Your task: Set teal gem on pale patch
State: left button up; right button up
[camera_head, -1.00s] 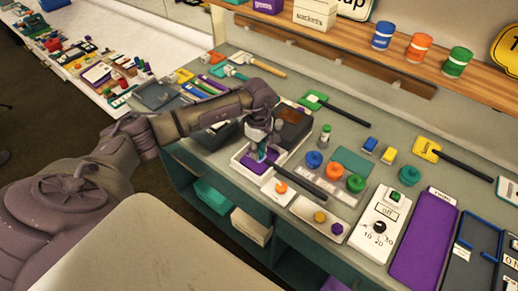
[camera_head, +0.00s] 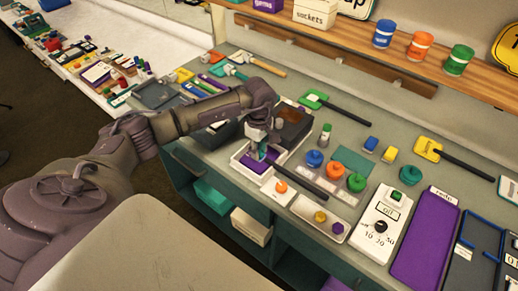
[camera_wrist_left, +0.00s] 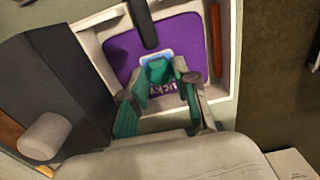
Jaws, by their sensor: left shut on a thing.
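My left gripper (camera_head: 262,151) points down into a white tray (camera_head: 240,165) with a purple floor. In the left wrist view, the gripper (camera_wrist_left: 160,78) is shut on the teal gem (camera_wrist_left: 157,71), which sits between its teal-padded fingers. A pale blue patch (camera_wrist_left: 146,61) shows around the gem's far edge, against the purple floor (camera_wrist_left: 185,35). Part of the lettering on the floor is hidden by the gem and fingers. I cannot tell whether the gem touches the patch. My right gripper is not in view.
A dark handle (camera_head: 308,183) reaches over the tray's edge. A dark box (camera_head: 292,127) stands close behind the tray. Blue, orange and green knobs (camera_head: 335,171) and a white dial panel (camera_head: 380,222) lie to the right. The counter's front edge is close to the tray.

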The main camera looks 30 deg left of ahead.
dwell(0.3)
pick_arm(q)
jog(key=o, duration=1.1)
jog(key=shift+r+p, duration=2.2)
jog(key=shift+r, duration=1.85)
